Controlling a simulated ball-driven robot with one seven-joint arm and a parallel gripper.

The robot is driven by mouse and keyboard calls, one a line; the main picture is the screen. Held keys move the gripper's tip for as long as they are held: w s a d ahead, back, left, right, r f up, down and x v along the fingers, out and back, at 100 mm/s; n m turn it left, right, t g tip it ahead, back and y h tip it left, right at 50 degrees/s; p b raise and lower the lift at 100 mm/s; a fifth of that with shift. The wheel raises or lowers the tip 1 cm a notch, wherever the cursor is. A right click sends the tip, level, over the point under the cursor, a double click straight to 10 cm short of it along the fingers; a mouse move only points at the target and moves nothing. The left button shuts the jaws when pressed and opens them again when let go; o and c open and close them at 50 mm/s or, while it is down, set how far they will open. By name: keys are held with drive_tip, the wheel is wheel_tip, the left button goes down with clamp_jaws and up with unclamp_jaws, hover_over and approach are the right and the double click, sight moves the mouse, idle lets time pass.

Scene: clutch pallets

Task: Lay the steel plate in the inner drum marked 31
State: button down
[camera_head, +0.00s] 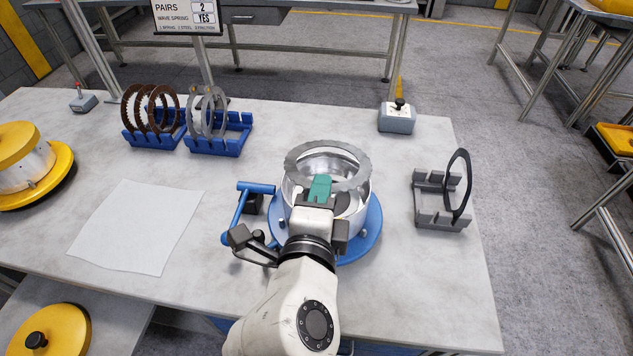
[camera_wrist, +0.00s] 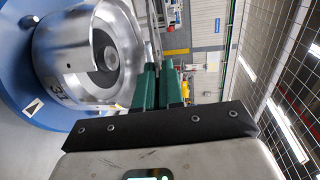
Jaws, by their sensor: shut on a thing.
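The steel plate (camera_head: 326,145), a grey toothed ring, is held over the silver drum (camera_head: 360,208), apart from its far rim and covering part of its mouth. My gripper (camera_head: 320,184) has green fingers shut on the plate's near edge. In the wrist view the fingers (camera_wrist: 158,88) are close together, beside the open drum (camera_wrist: 70,42). The drum stands on a round blue base (camera_head: 374,230). My wrist hides its near side.
A blue rack (camera_head: 218,145) holds grey rings and another (camera_head: 150,138) brown rings. A grey stand (camera_head: 441,217) holds a dark ring at right. A blue handle (camera_head: 238,212) stands left of the drum. A white sheet (camera_head: 138,226) lies flat at left. A grey box (camera_head: 397,120) stands behind.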

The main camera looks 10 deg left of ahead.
drive_tip(key=shift+f, duration=1.35)
wheel_tip(320, 180, down, 5)
drive_tip(key=b, duration=0.6)
drive_tip(key=shift+b, duration=0.4)
drive_tip(key=shift+d, duration=0.1)
drive_tip(key=c, duration=1.3)
unclamp_jaws()
drive_tip(key=shift+o, duration=0.6)
drive_tip(key=shift+f, duration=0.1)
